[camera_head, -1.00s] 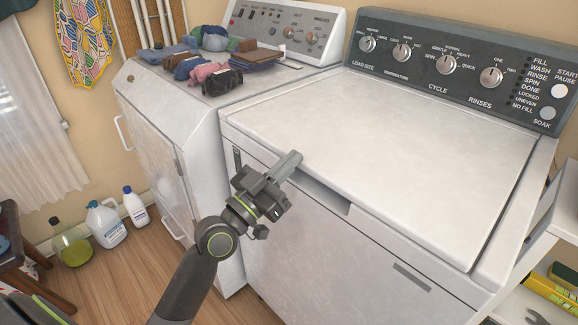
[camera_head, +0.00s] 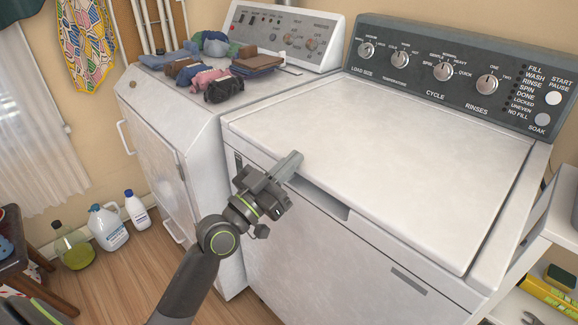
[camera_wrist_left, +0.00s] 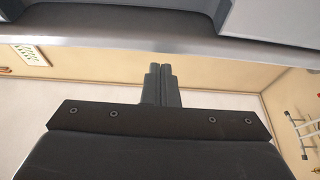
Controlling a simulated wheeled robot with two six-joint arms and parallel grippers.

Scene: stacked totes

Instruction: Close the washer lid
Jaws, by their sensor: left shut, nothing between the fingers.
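The washer (camera_head: 310,235) is the white machine on the right with a dark control panel (camera_head: 450,72). Its white lid (camera_head: 390,150) lies flat over the top and looks down. My left gripper (camera_head: 290,165) is shut and empty at the lid's front edge, near the recessed slot in the washer's front. Whether its fingers touch the lid I cannot tell. In the left wrist view the closed fingers (camera_wrist_left: 160,84) point up toward a pale edge that crosses the picture. My right gripper is not in view.
A second white machine (camera_head: 165,140) stands on the left with folded clothes (camera_head: 215,75) on top. Bottles (camera_head: 107,227) stand on the wooden floor by the wall. A white shelf (camera_head: 565,225) with a yellow box (camera_head: 550,292) is at the right edge.

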